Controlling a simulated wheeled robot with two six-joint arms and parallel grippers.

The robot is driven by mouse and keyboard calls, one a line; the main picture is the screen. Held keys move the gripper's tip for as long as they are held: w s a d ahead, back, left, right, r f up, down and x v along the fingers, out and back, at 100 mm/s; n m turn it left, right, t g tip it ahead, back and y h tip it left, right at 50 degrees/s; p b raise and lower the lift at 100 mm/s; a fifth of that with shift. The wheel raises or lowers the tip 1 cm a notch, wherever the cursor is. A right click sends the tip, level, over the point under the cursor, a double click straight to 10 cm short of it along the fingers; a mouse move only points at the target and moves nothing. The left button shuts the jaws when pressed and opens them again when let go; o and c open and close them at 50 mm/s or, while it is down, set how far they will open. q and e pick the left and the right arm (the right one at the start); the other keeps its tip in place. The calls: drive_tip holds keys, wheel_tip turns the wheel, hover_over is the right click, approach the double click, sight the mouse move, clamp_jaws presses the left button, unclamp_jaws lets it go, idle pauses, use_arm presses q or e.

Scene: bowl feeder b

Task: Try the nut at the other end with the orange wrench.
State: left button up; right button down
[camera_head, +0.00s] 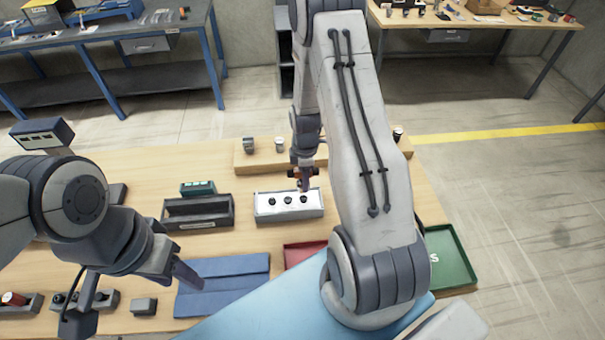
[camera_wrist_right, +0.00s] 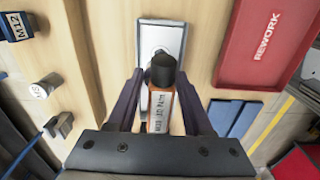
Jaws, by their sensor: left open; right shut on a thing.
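A silver block (camera_head: 262,213) on the wooden table carries three black nuts in a row: a left nut (camera_head: 271,202), a middle nut (camera_head: 288,201) and a right nut (camera_head: 304,199). My right gripper (camera_head: 303,174) is shut on the orange wrench (camera_wrist_right: 162,108), which has a white label and a black head (camera_wrist_right: 163,68). The wrench points down over the right end of the block, close to the right nut; I cannot tell whether they touch. My left gripper (camera_head: 142,298) is open and empty at the front left.
A wooden riser (camera_head: 262,160) with small sockets stands behind the block. A dark bin (camera_head: 200,212) is left of it, a blue mat (camera_head: 232,284) in front. A red REWORK tray (camera_wrist_right: 268,45) and a green tray (camera_head: 452,268) lie to the right.

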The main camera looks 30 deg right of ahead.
sight(305, 198)
drive_tip(key=shift+w, duration=0.1)
drive_tip(key=shift+f+b, duration=0.4)
drive_tip(key=shift+f, duration=0.05)
drive_tip(key=shift+f+b, duration=1.45)
drive_tip(key=shift+f, duration=0.35)
drive_tip(key=shift+f+b, duration=0.85)
drive_tip(key=shift+f, duration=0.15)
idle(0.4)
drive_tip(key=shift+s+m, duration=0.2)
drive_tip(key=shift+m, duration=1)
